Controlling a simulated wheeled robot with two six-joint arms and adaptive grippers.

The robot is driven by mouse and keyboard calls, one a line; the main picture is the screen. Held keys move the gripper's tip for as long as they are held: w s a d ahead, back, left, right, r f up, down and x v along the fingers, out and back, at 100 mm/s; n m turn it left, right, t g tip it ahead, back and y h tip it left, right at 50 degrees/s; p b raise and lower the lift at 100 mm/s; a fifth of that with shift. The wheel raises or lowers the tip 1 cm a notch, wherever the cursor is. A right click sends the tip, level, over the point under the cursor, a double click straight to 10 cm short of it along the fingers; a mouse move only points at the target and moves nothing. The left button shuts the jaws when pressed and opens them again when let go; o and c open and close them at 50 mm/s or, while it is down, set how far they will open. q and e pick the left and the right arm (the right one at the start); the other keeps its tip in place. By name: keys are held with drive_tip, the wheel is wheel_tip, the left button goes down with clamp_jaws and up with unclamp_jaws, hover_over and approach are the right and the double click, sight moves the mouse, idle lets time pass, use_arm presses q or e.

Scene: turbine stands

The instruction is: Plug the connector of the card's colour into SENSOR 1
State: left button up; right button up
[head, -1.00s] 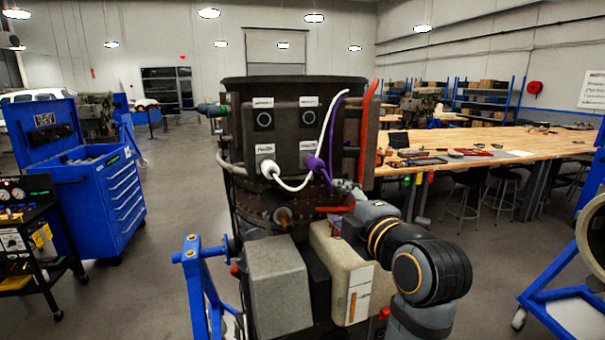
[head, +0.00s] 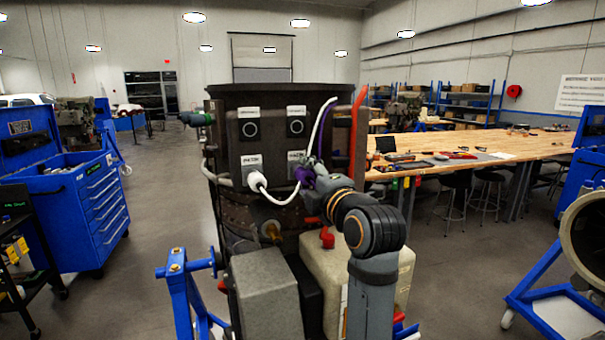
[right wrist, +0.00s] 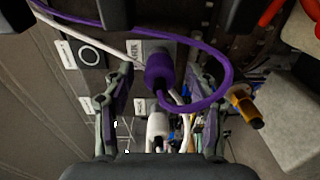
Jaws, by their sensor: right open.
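The dark panel on the turbine stand has two round sockets at the top, left (head: 250,130) and right (head: 296,126); their labels are too small to read. A white connector (head: 257,181) sits at the lower left plate, its cable looping right. A purple connector (head: 305,174) sits at the lower right plate, partly hidden by my right gripper (head: 309,180). In the right wrist view, my open right gripper (right wrist: 159,76) has its fingers on either side of the purple connector (right wrist: 158,72), with gaps visible. The white connector (right wrist: 157,125) shows lower down. I cannot make out the coloured card.
A red hose (head: 356,125) runs down the panel's right side. A brass fitting (head: 271,231) sticks out below the panel. A grey box (head: 265,290) and a beige box (head: 330,262) stand in front. A wooden workbench (head: 480,150) is behind on the right.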

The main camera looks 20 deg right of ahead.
drive_tip(key=shift+w+a, duration=0.1)
drive_tip(key=shift+w, duration=0.5)
drive_tip(key=shift+c, duration=0.4)
clamp_jaws()
drive_tip(key=shift+s, duration=0.1)
